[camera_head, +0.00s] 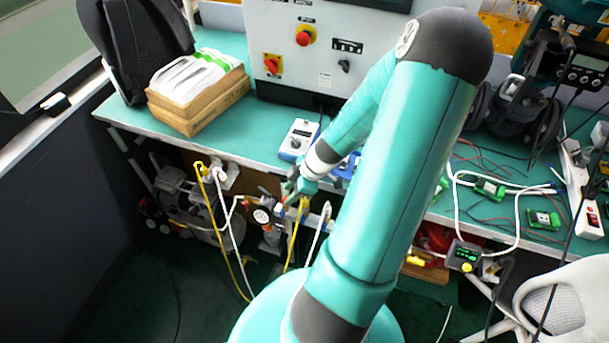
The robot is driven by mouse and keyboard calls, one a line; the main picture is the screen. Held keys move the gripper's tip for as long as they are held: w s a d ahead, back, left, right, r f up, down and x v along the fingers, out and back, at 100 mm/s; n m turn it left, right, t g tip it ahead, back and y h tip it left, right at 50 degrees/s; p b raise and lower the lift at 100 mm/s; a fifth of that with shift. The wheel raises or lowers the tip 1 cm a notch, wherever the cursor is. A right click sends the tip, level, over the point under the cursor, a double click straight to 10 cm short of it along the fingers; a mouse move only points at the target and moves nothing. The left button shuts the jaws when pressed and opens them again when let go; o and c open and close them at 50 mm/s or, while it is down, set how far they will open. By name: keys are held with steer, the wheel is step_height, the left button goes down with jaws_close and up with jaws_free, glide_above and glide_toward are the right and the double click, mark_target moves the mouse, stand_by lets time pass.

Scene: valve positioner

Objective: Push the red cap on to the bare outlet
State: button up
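My teal arm reaches down from the right to the front edge of the bench. My gripper (290,196) is small and dark beside the valve positioner assembly, and I cannot tell whether its fingers are open or shut. The assembly has a round dial gauge (262,215) just left of and below my gripper. The bare outlet cannot be made out.
Yellow tubes (229,250) and white tubes hang around the assembly below the teal bench (240,128). A white and blue meter (299,139) stands near the bench edge behind my gripper. Cardboard boxes (200,103) lie at left. A white chair (570,297) stands at right.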

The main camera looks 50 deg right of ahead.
steer(key=v, duration=1.1)
steer(key=shift+r, duration=0.2)
steer(key=w+a+r+m+g+h, duration=0.25)
steer(key=w+a+r+h, duration=0.2)
steer(key=a+r, duration=0.8)
steer(key=s+a+r+m+t, duration=0.1)
steer(key=a+r+m+t, duration=0.1)
steer(key=a+r, duration=0.3)
steer(key=s+a+r+m+t, duration=0.1)
steer(key=a+r+m, duration=0.3)
steer(key=a, duration=0.6)
steer(key=shift+s+a+r+t, duration=0.25)
steer(key=shift+s+r+t, duration=0.15)
steer(key=shift+s, duration=0.4)
steer(key=shift+d+y, duration=0.2)
steer(key=shift+y, duration=0.05)
